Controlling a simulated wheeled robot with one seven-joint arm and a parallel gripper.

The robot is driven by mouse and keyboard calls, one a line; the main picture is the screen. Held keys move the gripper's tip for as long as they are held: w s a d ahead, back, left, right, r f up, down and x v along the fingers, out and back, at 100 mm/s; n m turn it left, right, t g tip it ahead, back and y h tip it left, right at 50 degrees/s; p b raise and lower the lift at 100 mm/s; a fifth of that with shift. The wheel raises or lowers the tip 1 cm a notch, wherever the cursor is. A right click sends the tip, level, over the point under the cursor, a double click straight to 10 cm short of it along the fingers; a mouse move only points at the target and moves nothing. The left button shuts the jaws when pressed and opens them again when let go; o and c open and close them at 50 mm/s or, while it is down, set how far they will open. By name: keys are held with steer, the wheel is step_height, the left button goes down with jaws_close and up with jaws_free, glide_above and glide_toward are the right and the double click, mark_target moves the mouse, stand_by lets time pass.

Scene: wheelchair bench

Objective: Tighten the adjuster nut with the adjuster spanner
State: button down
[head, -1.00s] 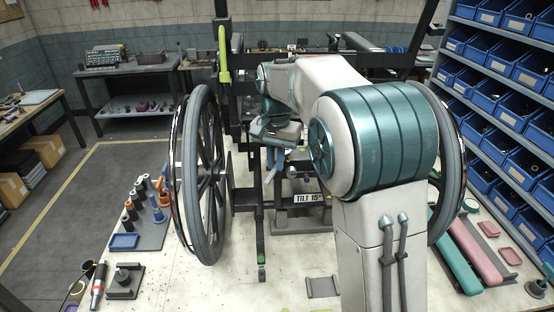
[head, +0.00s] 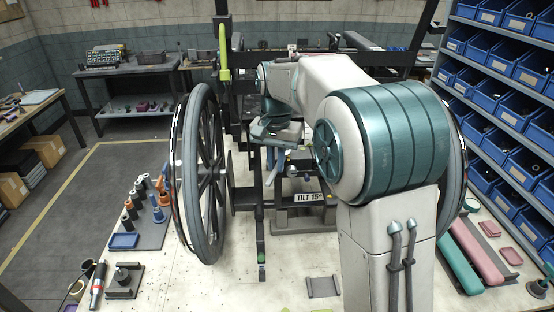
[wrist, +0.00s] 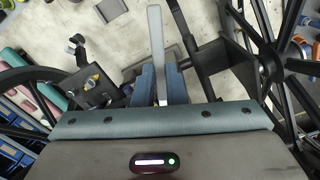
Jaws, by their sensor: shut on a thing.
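My gripper (wrist: 160,84) has its two blue fingers closed on a long light-grey bar, which looks like the adjuster spanner (wrist: 155,35). The bar points away from the gripper, towards the top of the wrist view. In the head view my gripper (head: 275,158) points down inside the wheelchair frame, between the wheels; the spanner is hard to make out there. A dark block with a small brass-coloured part (wrist: 94,79) is left of the fingers in the wrist view. I cannot tell whether this is the adjuster nut, and I see no clear contact between spanner and nut.
The left wheel (head: 203,175) and black frame tubes (head: 260,210) stand close around my gripper. A "TILT 15" plate (head: 309,198) is below right. A tray of coloured-collar tools (head: 150,215) is left; blue bins (head: 520,65) line the right.

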mark_target(268, 183)
steer(key=shift+s+a+b, duration=0.2)
steer(key=shift+s, duration=0.35)
steer(key=shift+s+a+b, duration=0.15)
steer(key=shift+s+a, duration=0.05)
steer(key=shift+s, duration=0.3)
steer(key=shift+s+a+b, duration=0.2)
steer(key=shift+s+a, duration=0.05)
steer(key=shift+s, duration=0.35)
steer(key=shift+s+a+b, duration=0.25)
steer(key=shift+s, duration=0.4)
steer(key=shift+s+a+b, duration=0.2)
steer(key=shift+s+a, duration=0.05)
steer(key=shift+s, duration=0.35)
